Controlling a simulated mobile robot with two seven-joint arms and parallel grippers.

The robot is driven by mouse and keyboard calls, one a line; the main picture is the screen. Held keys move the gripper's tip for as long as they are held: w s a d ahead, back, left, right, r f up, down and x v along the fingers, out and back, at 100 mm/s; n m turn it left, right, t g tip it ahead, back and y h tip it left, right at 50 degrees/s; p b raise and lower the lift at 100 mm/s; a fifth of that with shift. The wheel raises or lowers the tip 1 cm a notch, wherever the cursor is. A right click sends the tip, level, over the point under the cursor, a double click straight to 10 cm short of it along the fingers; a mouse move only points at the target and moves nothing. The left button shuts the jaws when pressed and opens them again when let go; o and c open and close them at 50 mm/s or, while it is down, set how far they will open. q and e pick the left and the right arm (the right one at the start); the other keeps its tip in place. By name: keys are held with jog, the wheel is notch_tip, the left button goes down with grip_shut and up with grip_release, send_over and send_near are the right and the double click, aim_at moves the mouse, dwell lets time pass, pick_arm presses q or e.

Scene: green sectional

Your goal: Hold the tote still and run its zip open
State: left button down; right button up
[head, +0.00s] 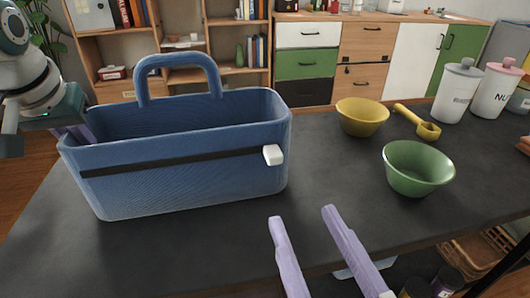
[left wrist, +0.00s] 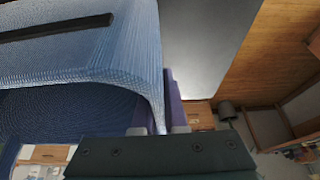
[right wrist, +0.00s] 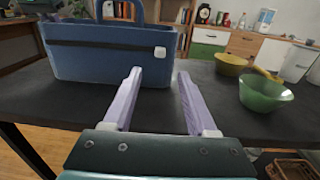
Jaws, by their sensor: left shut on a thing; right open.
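The blue tote (head: 210,180) stands upright on the dark table, with one arched handle up at its back. A black zip strip (head: 170,161) runs across its front. The white zip pull (head: 272,154) sits at the strip's right end, and it also shows in the right wrist view (right wrist: 160,52). My left gripper (head: 80,133) is shut on the tote's left end wall; the left wrist view shows the wall (left wrist: 150,85) between its fingers, partly hidden. My right gripper (head: 305,215) is open and empty in front of the tote, apart from the pull and to its lower right.
A yellow bowl (head: 362,118), a green bowl (head: 418,170) and a yellow scoop (head: 420,122) lie right of the tote. White canisters (head: 455,92) stand at the far right. The table (head: 210,250) is clear before the tote.

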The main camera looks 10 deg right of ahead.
aim_at(276, 159)
jog(key=w, duration=1.1)
jog(key=shift+w+a, duration=0.3)
grip_shut()
dwell(0.9)
